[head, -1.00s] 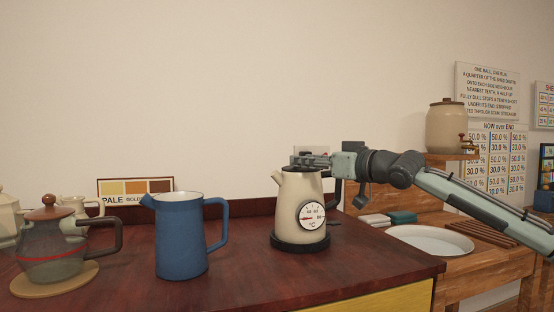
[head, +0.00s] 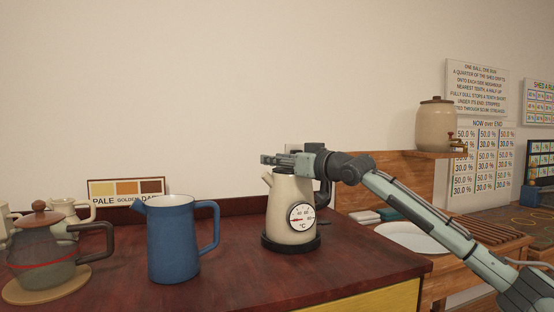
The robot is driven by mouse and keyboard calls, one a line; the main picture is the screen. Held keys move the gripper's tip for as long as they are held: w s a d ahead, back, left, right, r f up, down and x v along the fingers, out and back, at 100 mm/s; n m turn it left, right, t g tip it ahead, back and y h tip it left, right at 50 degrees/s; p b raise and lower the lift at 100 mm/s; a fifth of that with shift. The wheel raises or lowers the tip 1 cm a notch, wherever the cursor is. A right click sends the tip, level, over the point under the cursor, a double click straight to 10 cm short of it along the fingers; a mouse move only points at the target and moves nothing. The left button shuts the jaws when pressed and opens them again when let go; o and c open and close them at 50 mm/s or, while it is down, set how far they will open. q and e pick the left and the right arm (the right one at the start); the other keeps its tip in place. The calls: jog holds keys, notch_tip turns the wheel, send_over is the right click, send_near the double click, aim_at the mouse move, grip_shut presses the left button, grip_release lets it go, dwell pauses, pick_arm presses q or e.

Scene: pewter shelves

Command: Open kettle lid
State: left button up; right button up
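The cream kettle (head: 284,199) with a round dial stands upright on a black base (head: 291,244) near the back right of the red-brown counter. Its spout points left and its dark handle (head: 323,195) is on the right. My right gripper (head: 268,159) reaches in from the right, level and just over the kettle's top, with its fingertips above the spout side. The gripper hides the top, so I cannot tell how the lid sits or whether the fingers touch it. The fingers show side-on, and their opening cannot be made out. My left gripper is not in view.
A blue jug (head: 172,240) stands left of the kettle. A glass teapot (head: 42,252) on a round wooden mat (head: 50,287) is farther left, with cream pots behind. A colour chart (head: 126,189) leans at the back. A white basin (head: 412,238) lies right of the counter.

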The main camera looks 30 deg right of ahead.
grip_shut()
